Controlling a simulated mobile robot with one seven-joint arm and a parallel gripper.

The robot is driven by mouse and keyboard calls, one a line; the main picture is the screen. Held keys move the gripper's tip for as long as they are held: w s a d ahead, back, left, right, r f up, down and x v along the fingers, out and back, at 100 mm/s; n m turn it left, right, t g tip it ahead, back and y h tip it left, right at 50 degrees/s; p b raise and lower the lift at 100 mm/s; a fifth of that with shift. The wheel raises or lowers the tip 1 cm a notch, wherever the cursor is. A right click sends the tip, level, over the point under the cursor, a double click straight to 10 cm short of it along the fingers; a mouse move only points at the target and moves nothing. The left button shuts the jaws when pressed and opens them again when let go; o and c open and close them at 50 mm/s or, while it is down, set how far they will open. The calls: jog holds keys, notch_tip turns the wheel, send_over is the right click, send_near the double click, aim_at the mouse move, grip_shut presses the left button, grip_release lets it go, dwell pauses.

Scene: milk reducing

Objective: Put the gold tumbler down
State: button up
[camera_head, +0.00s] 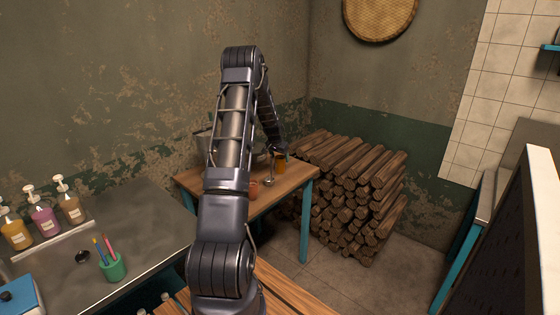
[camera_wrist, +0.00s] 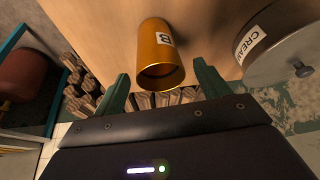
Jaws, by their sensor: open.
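The gold tumbler (camera_wrist: 160,42) with a white "B" label stands on the wooden table (camera_wrist: 95,25) in the wrist view, its dark open mouth facing the camera. My gripper (camera_wrist: 161,72) is open, with one green finger on each side of the tumbler's rim end and a visible gap on both sides. In the head view the tumbler (camera_head: 281,162) shows as a small amber shape beside my gripper at the table's back right. My arm hides part of the table there.
A metal pot labelled "CREAM" (camera_wrist: 285,48) stands right of the tumbler in the wrist view. A small copper-coloured cup (camera_head: 253,189) is nearer the table's front. Stacked firewood (camera_head: 350,185) lies right of the table. A steel counter (camera_head: 150,215) holds pump bottles and a green pen cup.

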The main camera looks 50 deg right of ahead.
jog(key=w+v, duration=0.1)
jog(key=v, duration=0.8)
jog(key=shift+s+a+r, duration=0.15)
jog(key=shift+s+r, duration=0.15)
jog(key=shift+s, duration=0.1)
